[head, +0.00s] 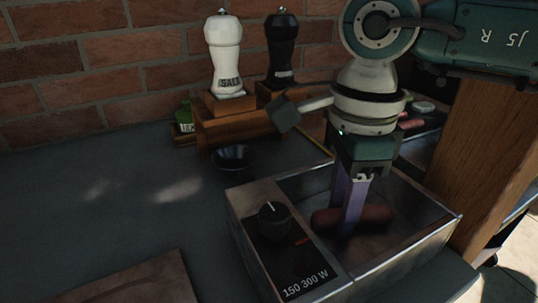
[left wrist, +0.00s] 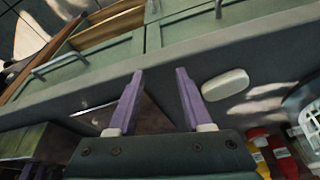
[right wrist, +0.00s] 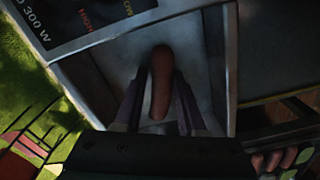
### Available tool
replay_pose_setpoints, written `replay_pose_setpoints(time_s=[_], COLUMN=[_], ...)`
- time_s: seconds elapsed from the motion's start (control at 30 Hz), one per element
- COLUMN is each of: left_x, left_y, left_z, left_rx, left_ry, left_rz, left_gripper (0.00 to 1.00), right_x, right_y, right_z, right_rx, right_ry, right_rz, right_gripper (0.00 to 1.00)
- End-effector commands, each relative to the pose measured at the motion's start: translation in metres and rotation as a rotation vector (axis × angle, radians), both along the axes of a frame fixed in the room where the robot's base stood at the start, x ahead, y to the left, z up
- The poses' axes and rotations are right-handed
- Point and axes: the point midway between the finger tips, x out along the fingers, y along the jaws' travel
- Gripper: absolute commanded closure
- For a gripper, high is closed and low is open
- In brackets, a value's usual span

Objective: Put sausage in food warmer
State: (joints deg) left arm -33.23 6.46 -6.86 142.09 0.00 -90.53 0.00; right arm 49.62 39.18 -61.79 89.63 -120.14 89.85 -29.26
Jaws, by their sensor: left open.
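The food warmer (head: 254,220) is an open metal box with a dial, at the lower right of the head view. Its inner floor also shows in the right wrist view (right wrist: 125,72). A brown-red sausage (head: 378,214) is inside the warmer, low near its floor. My right gripper (head: 350,212) points down into the warmer. In the right wrist view its fingers are close on both sides of the sausage (right wrist: 160,80) and look shut on it. Whether the sausage touches the floor is unclear. My left gripper (left wrist: 158,75) is open and empty above the counter edge.
More sausages (head: 410,124) lie behind my right arm. White salt (head: 224,50) and black pepper (head: 282,45) mills stand on a wooden rack at the back, with a dark bowl (head: 234,157) before it. A wooden board (head: 130,285) lies at front left.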

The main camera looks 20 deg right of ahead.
Motion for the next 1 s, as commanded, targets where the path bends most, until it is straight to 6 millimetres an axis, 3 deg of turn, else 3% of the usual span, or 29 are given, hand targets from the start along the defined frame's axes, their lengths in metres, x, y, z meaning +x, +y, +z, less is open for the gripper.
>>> replay_pose_setpoints(time_s=[0.2,0.57,0.77,1.0], left_x=[0.0,0.0,0.0,0.0], left_y=[0.001,0.003,0.003,0.002], left_z=[0.0,0.007,0.032,0.074], left_rx=[0.005,0.011,0.011,0.009], left_ry=[-0.001,-0.001,-0.001,0.0], left_rz=[-0.004,-0.008,-0.007,-0.006], left_gripper=[0.5,0.5,0.5,0.5], right_x=[0.0,0.0,0.001,0.001], right_y=[0.0,0.0,-0.001,0.0], right_z=[0.0,0.007,0.04,0.097], right_rx=[0.0,0.0,-0.002,-0.001], right_ry=[0.0,-0.001,-0.002,-0.002], right_rz=[0.0,0.0,-0.001,0.001], right_gripper=[0.37,0.37,0.37,0.37])
